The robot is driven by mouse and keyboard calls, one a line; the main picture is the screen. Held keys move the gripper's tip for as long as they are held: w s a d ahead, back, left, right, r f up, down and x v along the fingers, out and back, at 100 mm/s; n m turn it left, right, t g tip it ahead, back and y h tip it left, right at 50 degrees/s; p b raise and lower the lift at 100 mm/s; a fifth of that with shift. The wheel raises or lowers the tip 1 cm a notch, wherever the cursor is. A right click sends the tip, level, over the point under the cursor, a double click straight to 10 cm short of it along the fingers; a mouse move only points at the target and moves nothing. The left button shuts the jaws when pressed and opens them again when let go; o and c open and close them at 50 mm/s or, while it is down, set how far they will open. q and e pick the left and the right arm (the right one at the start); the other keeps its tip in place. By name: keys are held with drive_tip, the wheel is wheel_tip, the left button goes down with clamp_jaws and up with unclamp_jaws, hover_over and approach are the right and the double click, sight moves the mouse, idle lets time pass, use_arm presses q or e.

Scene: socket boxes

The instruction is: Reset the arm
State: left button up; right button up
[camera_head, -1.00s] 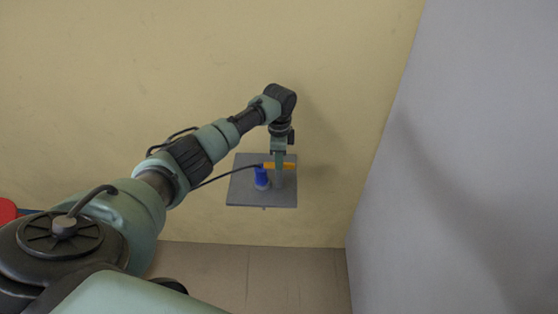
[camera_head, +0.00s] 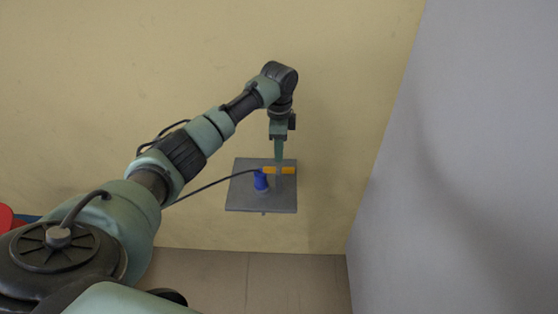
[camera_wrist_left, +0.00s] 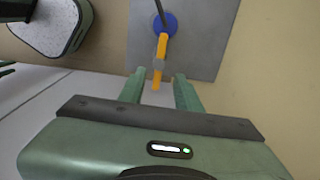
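My left gripper (camera_head: 279,160) hangs fingers-down in front of a grey square panel (camera_head: 240,196) by the wall. The panel bears a blue plug-like piece (camera_head: 260,181) with a dark cable, and an orange bar (camera_head: 272,170). One finger hides part of the bar in the head view. My right gripper is not in view.
A beige wall (camera_head: 120,70) stands behind the panel, and a grey wall (camera_head: 470,140) runs along the right. A red object (camera_head: 5,217) shows at the left edge. Bare floor (camera_head: 270,285) lies below the panel.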

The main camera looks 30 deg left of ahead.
use_arm(q)
drive_tip(key=shift+r, duration=0.6)
drive_tip(key=shift+f, duration=0.1)
